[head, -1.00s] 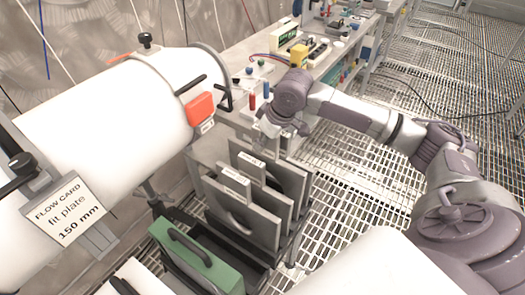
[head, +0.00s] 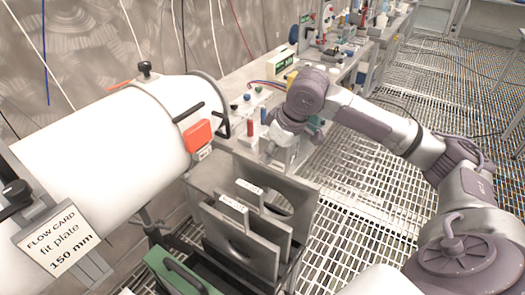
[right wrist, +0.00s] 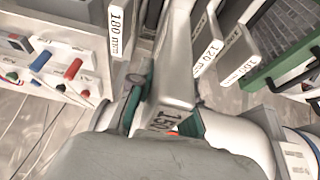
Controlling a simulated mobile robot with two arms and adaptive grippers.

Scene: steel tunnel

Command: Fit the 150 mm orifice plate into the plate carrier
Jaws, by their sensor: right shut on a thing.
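My right gripper (head: 272,150) is shut on the grey 150 mm orifice plate; its end is marked "150" in the right wrist view (right wrist: 165,117). In the head view the held plate (head: 303,198) appears upright, with part of its round hole showing, behind two other labelled plates. Its lower part is hidden behind them. The gripper's teal fingers (right wrist: 160,100) show at its sides in the wrist view. The flow card (head: 62,240) reads "fit plate 150 mm". I cannot tell which part by the white pipe (head: 100,130) is the plate carrier. My left gripper is not in view.
Plates marked 120 mm (right wrist: 207,45) and 100 mm (right wrist: 238,55) stand on one side; a 180 mm plate (right wrist: 117,28) is on the other. A green case (head: 178,272) stands in front. An orange block (head: 197,136) and black levers jut from the pipe. A bench (head: 240,85) lies behind.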

